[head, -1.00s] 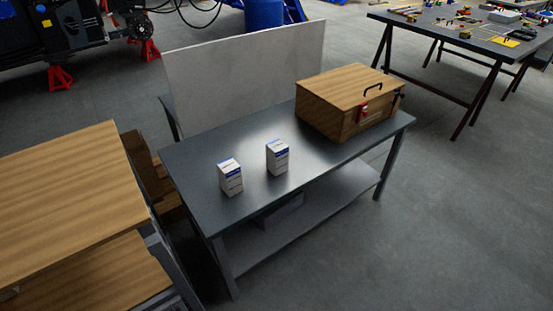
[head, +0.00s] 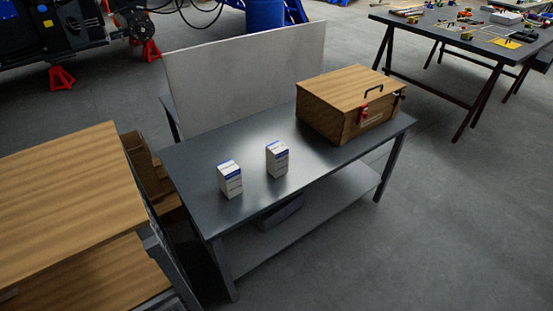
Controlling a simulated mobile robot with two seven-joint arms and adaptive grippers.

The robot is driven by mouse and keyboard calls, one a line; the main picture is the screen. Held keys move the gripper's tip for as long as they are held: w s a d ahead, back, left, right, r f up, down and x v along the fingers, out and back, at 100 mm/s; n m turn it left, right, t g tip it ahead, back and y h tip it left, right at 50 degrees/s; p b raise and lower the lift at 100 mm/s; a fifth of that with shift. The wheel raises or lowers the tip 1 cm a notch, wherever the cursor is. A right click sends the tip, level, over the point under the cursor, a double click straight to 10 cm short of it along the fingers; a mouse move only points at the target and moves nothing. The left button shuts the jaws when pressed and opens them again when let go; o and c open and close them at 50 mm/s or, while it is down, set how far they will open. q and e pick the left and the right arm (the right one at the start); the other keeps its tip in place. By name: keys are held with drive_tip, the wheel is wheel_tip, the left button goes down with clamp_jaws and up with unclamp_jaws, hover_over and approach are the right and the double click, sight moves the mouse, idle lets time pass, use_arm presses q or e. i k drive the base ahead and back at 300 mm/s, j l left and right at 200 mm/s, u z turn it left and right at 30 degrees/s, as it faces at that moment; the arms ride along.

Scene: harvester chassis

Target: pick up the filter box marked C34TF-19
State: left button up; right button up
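Two small white and blue boxes stand upright on the dark grey workbench (head: 235,213) in the head view. The left box (head: 230,180) is nearer the bench's front left. The right box (head: 277,159) stands a little behind it and to its right, with a gap between them. Their printing is too small to read, so I cannot tell which one is marked C34TF-19. Neither of my grippers is in view.
A wooden chest (head: 350,103) with a black handle and a red lock sits at the bench's right end. A pale upright panel (head: 245,75) stands behind the bench. A wooden table (head: 70,190) is at left. Open floor (head: 450,220) lies to the right.

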sight(276, 153)
drive_tip(key=i+l+u, duration=0.3)
drive_tip(key=i+l, duration=0.35)
drive_tip(key=l, duration=0.15)
